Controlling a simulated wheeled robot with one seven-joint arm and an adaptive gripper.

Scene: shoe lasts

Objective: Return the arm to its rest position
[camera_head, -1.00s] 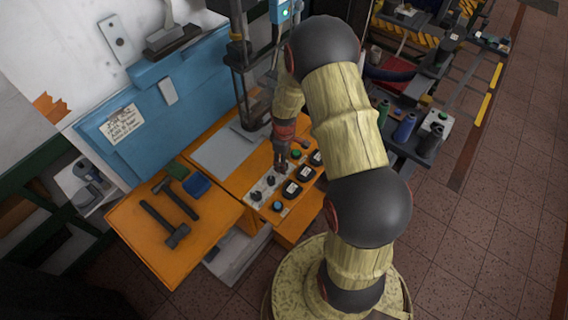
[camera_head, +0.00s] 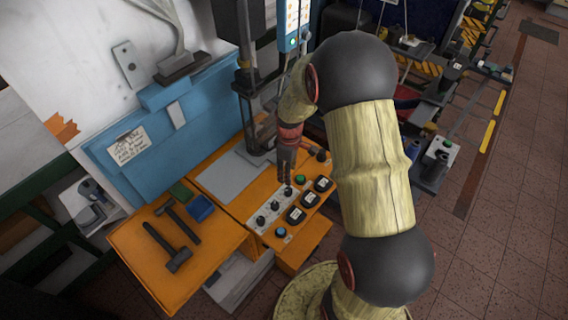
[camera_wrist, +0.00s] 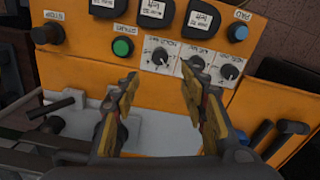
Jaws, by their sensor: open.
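My gripper (camera_head: 286,172) hangs from my arm above the orange control panel in the head view. In the wrist view my gripper (camera_wrist: 160,100) is open, its two fingers apart with nothing between them. The panel (camera_wrist: 100,78) carries a green button (camera_wrist: 122,47), a blue button (camera_wrist: 237,32), several labelled black switches and a row of dark knobs, one of them (camera_wrist: 160,56) in line with the gap between the fingers. The fingertips appear apart from the panel's controls.
An orange side table (camera_head: 150,285) holds two hammers (camera_head: 168,248), with a blue box (camera_head: 200,208) beside them. A blue cabinet panel (camera_head: 200,120) and a dark press column (camera_head: 245,95) stand behind. Tiled floor (camera_head: 490,220) is clear at right.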

